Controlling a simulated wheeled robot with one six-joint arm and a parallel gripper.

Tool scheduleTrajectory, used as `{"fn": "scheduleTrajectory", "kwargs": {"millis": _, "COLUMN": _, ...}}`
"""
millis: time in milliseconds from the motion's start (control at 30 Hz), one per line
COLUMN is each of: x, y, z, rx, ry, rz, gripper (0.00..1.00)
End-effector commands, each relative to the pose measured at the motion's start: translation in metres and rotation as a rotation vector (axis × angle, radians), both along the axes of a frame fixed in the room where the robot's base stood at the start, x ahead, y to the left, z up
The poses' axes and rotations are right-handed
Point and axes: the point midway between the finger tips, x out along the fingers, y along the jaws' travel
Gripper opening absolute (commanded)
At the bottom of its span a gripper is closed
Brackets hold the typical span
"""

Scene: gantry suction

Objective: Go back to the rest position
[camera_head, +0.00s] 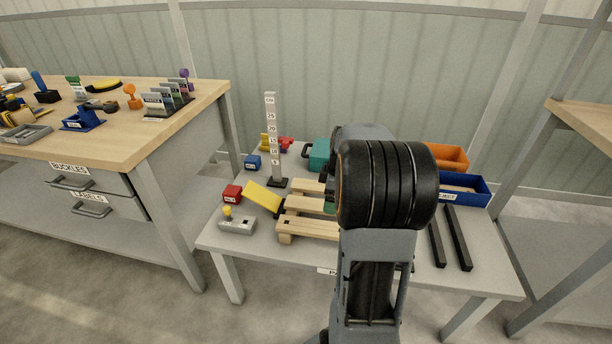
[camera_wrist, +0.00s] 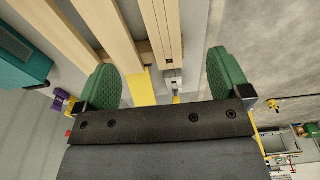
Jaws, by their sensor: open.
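My gripper shows in the wrist view (camera_wrist: 165,82) with its two green finger pads wide apart and nothing held between them. Beyond the pads is the wooden pallet (camera_wrist: 108,25), with a yellow piece and a grey box past its end. In the head view my arm stands in front of the small grey table (camera_head: 270,245) and hides most of the gripper. The pallet (camera_head: 306,229) lies on that table, partly hidden behind my arm. The gripper appears to be above the pallet; its exact height cannot be told.
The table also holds an upright scale (camera_head: 271,140), a yellow ramp (camera_head: 263,195), a grey control box (camera_head: 238,225), a red block (camera_head: 232,193), a teal case (camera_head: 318,155), an orange bin (camera_head: 446,157), a blue bin (camera_head: 461,189) and black bars (camera_head: 457,238). A cluttered workbench (camera_head: 150,133) stands left.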

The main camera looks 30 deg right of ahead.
Motion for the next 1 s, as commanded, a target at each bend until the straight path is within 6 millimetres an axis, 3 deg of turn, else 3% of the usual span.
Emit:
{"fn": "scheduleTrajectory", "kwargs": {"millis": 167, "x": 0.0, "y": 0.0, "z": 0.0, "rx": 0.0, "ry": 0.0, "rz": 0.0, "gripper": 0.95}}
{"fn": "scheduleTrajectory", "kwargs": {"millis": 267, "x": 0.0, "y": 0.006, "z": 0.012, "rx": -0.004, "ry": -0.003, "rz": -0.012, "gripper": 0.95}}
{"fn": "scheduleTrajectory", "kwargs": {"millis": 367, "x": -0.001, "y": 0.025, "z": 0.044, "rx": -0.014, "ry": -0.009, "rz": -0.054, "gripper": 0.95}}
{"fn": "scheduleTrajectory", "kwargs": {"millis": 533, "x": -0.013, "y": 0.085, "z": 0.132, "rx": -0.033, "ry": -0.037, "rz": -0.212, "gripper": 0.95}}
{"fn": "scheduleTrajectory", "kwargs": {"millis": 700, "x": -0.039, "y": 0.147, "z": 0.211, "rx": -0.027, "ry": -0.084, "rz": -0.407, "gripper": 0.95}}
{"fn": "scheduleTrajectory", "kwargs": {"millis": 833, "x": -0.063, "y": 0.181, "z": 0.256, "rx": -0.003, "ry": -0.121, "rz": -0.542, "gripper": 0.95}}
{"fn": "scheduleTrajectory", "kwargs": {"millis": 1000, "x": -0.089, "y": 0.21, "z": 0.293, "rx": 0.037, "ry": -0.157, "rz": -0.678, "gripper": 0.95}}
